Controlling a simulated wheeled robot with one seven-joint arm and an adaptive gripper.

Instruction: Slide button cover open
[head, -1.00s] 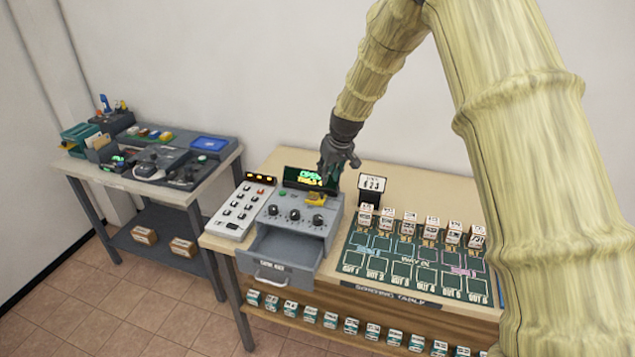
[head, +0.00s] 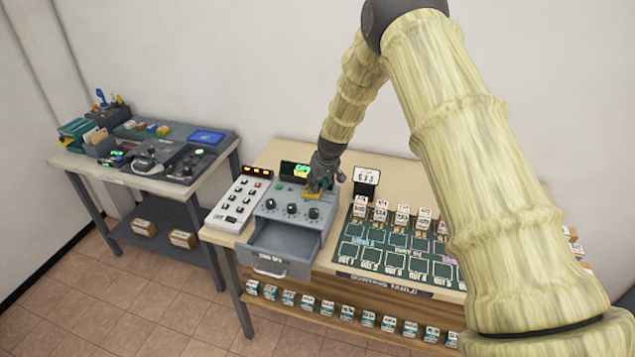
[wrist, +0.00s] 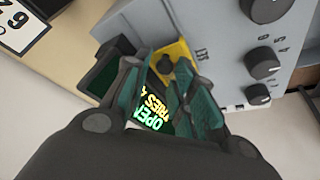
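The yellow button cover (head: 314,190) is at the right of the grey control box's (head: 272,208) top panel, partly hidden by my gripper (head: 322,184). In the wrist view the yellow cover (wrist: 172,56) shows a dark round spot and lies at the fingertips. My gripper (wrist: 160,66) has its dark, green-padded fingers parted, with a gap between them. I cannot tell whether either finger touches the cover. The display (wrist: 150,112) behind it reads "OPEN" and "TRIES" in the gap.
The control box's front drawer (head: 280,262) stands open. A white keypad panel (head: 238,203) is to its left. A number sign (head: 366,177) and a green sorting mat (head: 400,247) with several small blocks are to its right. A second table (head: 150,175) stands at left.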

